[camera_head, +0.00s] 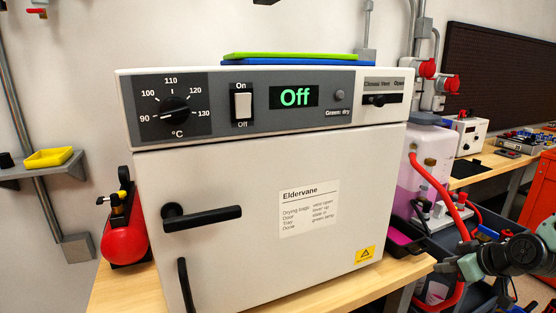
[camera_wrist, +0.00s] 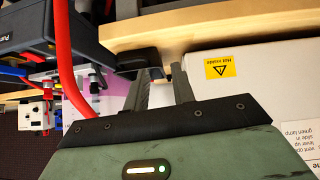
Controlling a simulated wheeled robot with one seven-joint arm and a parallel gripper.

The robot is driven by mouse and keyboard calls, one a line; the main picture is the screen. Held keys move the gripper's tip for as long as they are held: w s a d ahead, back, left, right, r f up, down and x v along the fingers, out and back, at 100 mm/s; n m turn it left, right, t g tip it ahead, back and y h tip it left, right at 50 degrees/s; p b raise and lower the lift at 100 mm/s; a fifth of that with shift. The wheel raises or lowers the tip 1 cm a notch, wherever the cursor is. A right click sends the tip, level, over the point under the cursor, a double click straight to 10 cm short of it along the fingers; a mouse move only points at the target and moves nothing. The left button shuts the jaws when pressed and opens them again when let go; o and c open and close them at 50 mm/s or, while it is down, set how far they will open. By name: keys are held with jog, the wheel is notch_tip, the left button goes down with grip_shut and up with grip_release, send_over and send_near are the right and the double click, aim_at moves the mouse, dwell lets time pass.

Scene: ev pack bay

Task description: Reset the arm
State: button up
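My gripper (camera_head: 448,266) is at the right edge of the head view, in front of the bench and right of the drying oven's body (camera_head: 240,255). In the wrist view my gripper (camera_wrist: 160,84) has its two fingers apart, with nothing seen between them. The display (camera_head: 294,96) reads "Off".
A red cylinder (camera_head: 124,232) stands left of the oven. Green and blue trays (camera_head: 290,56) lie on top of it. A pink-liquid tank (camera_head: 428,160) with a red hose (camera_head: 432,182) stands to the right, close to my arm. A red cabinet (camera_head: 540,200) is at far right.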

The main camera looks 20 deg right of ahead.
jog(key=w+a+r+n+g, duration=0.1)
jog(key=a+r+n+g, duration=0.15)
jog(key=a, duration=0.95)
jog(key=w+a+r+n+g, duration=0.15)
jog(key=a+g, duration=0.25)
jog(key=a, duration=0.8)
jog(key=s+a+r+n+g, duration=0.1)
jog(key=s+a+r, duration=0.3)
jog(key=s+a, duration=0.4)
jog(key=s+a+r+n+g, duration=0.1)
jog(key=s+a+r, duration=0.4)
jog(key=s+a, duration=0.3)
jog(key=a, duration=0.3)
jog(key=shift+s+a+r+g, duration=0.2)
jog(key=shift+s+a+g, duration=0.05)
jog(key=shift+a+g, duration=0.1)
